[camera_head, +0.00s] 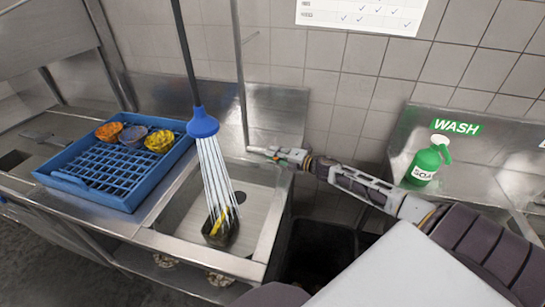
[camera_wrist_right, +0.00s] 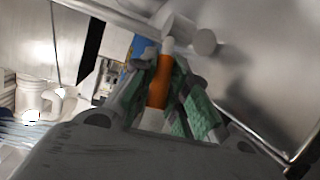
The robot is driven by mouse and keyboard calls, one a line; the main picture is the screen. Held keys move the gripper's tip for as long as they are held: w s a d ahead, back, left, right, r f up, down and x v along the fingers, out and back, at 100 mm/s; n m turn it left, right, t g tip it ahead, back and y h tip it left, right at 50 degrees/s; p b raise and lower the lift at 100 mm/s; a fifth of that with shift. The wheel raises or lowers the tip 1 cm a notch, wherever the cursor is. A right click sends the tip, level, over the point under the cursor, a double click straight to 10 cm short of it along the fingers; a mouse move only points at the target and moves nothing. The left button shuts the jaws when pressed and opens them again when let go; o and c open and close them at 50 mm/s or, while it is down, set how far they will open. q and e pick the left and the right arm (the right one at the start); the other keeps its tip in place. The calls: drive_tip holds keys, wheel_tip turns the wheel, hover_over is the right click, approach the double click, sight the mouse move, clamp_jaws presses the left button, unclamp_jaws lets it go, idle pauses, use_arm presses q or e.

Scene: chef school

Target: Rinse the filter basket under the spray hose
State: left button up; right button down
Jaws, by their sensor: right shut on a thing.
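The blue spray head (camera_head: 202,123) of the spray hose hangs over the sink (camera_head: 178,245), and white water streams fan down from it. A dark rounded vessel with a yellow strip, which looks like the filter basket (camera_head: 217,238), sits in the sink under the streams. My right gripper (camera_head: 272,153) is at the sink's back right, apart from the basket. In the right wrist view its green-padded fingers (camera_wrist_right: 168,88) are shut on an orange-banded lever (camera_wrist_right: 158,90) beside a pale metal fitting. My left gripper is not in view.
A blue rack (camera_head: 75,182) with orange, grey and yellow cups stands left of the sink. A green soap bottle (camera_head: 427,163) stands on the right-hand counter below a WASH sign (camera_head: 457,126). A dark open bin (camera_head: 318,250) is right of the sink. A vertical pipe (camera_head: 240,75) rises behind.

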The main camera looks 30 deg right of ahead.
drive_tip(key=shift+d+n+y, duration=0.2)
drive_tip(key=shift+n+y, duration=0.1)
drive_tip(key=shift+y, duration=0.1)
drive_tip(key=c, duration=1.4)
unclamp_jaws()
drive_tip(key=shift+s, duration=0.2)
drive_tip(key=shift+v, duration=5.8)
drive_tip(key=shift+d+r, duration=0.15)
drive_tip(key=shift+d, duration=0.05)
drive_tip(key=shift+a, duration=0.1)
